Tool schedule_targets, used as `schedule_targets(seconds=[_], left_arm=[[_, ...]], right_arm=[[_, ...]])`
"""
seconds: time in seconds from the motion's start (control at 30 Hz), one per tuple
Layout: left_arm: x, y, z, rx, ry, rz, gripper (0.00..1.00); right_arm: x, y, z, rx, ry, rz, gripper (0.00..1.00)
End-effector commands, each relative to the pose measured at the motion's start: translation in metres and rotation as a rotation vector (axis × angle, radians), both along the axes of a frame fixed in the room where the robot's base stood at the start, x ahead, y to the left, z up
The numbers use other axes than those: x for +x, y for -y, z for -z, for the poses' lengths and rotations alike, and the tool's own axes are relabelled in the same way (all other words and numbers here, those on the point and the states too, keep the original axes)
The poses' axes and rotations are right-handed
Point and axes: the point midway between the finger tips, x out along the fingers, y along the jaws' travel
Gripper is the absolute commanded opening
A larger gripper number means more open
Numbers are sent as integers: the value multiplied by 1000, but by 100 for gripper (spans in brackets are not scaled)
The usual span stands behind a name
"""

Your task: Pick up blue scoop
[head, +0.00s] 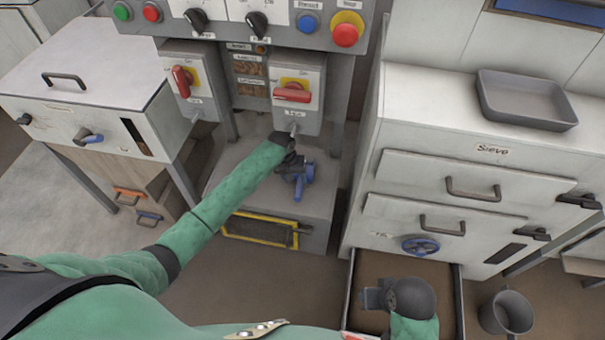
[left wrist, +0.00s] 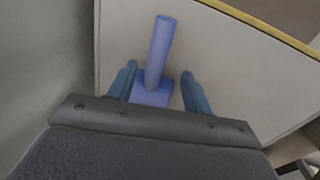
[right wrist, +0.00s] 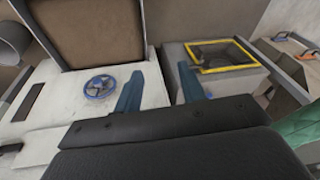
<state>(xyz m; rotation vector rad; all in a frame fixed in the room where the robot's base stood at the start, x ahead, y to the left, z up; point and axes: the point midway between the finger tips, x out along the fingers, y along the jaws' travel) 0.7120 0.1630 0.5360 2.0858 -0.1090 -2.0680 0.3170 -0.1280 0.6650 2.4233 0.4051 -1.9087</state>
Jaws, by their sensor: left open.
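The blue scoop (head: 298,188) lies on the grey step under the red-handled valves. In the left wrist view its handle (left wrist: 160,45) points away from me and its wider body lies between the fingers. My left gripper (head: 291,166) is open directly over the scoop, one finger on each side, and it also shows in the left wrist view (left wrist: 158,72). I cannot tell whether the fingers touch it. My right gripper (right wrist: 156,80) is open and empty, above the open brown-bottomed drawer; its wrist hides part of it in the head view.
The control panel (head: 270,40) and the right valve box (head: 312,75) stand close above my left forearm. A yellow-framed opening (head: 255,229) is in the step's front. The white Sieve cabinet (head: 430,110) is to the right, with a grey tray (head: 525,98) on top. A grey pail (head: 507,313) stands at lower right.

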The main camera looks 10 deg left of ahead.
Motion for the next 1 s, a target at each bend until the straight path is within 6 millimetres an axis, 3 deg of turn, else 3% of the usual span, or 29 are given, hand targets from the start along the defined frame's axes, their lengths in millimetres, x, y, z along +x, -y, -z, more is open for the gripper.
schedule_targets(seconds=[0.6, 0.9, 1.0], left_arm=[[-2, 17, 64, 1, 0, 1, 50], [-2, 18, 69, 1, 0, 1, 50], [-2, 18, 69, 1, 0, 1, 32]], right_arm=[[-11, 18, -20, -41, -40, 9, 40], [-9, 20, -17, -46, -45, 10, 40], [-8, 19, -17, -43, -44, 12, 40]])
